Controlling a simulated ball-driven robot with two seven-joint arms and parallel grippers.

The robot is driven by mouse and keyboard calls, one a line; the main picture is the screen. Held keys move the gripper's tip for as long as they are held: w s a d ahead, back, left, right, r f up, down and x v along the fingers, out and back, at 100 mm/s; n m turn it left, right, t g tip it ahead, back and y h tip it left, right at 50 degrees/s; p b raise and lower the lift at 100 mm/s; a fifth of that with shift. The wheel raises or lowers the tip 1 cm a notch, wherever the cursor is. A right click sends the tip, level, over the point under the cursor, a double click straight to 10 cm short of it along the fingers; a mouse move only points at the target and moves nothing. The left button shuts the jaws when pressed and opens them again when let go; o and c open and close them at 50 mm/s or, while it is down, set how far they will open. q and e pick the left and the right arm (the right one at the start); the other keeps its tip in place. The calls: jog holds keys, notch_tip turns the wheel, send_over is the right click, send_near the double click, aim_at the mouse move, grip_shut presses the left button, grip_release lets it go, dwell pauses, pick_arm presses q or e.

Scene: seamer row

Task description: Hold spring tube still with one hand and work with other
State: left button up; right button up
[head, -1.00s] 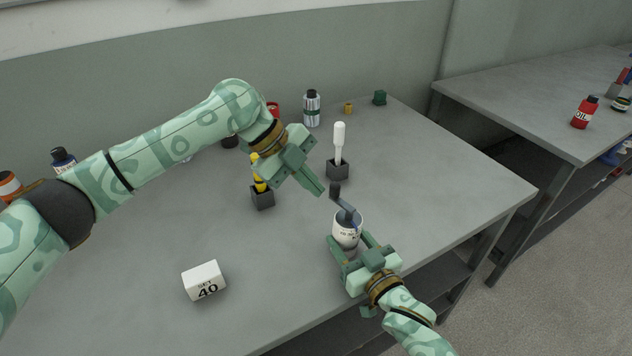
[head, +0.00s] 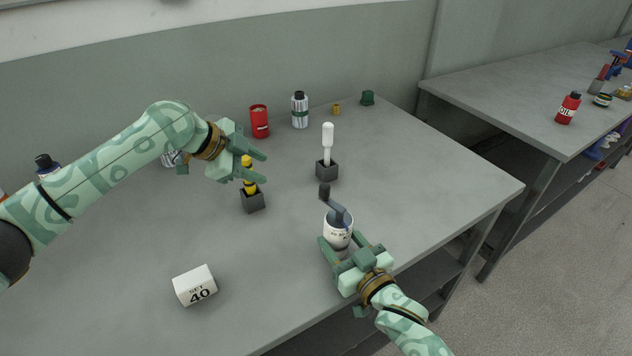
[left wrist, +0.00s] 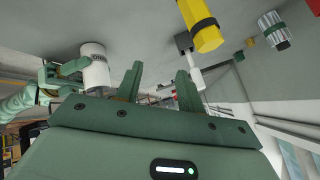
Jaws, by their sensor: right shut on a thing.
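The spring tube (head: 338,236) is a white cylinder with dark print and a dark crank handle (head: 331,203) on top, standing near the front right of the table. My right gripper (head: 342,248) is shut around its lower part. The tube also shows in the left wrist view (left wrist: 94,68). My left gripper (head: 258,168) is open and empty, just above and beside a yellow-handled tool (head: 249,178) upright in a dark block (head: 252,202). The tool shows large near the top of the left wrist view (left wrist: 201,28), beyond the open fingers (left wrist: 158,88).
A white-handled tool (head: 327,142) stands in another dark block (head: 326,171). A white block marked "SET 40" (head: 195,286) lies at the front. A red can (head: 259,122), a silver bottle (head: 299,110) and small yellow and green pieces stand at the back. The table's right side is clear.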

pick_arm(q)
notch_tip(320, 180, down, 3)
jog(key=n+t, duration=0.4)
jog(key=n+t+h, duration=0.2)
jog(key=n+h, duration=0.1)
jog(key=h, duration=0.4)
send_near(320, 190)
jog(key=shift+h, duration=0.3)
jog(key=x, duration=0.9)
jog(key=shift+w+d+f, duration=0.2)
jog(key=shift+w+f, duration=0.05)
jog(key=shift+w, duration=0.05)
jog(key=shift+w+d, duration=0.4)
jog(key=shift+d, duration=0.15)
grip_shut()
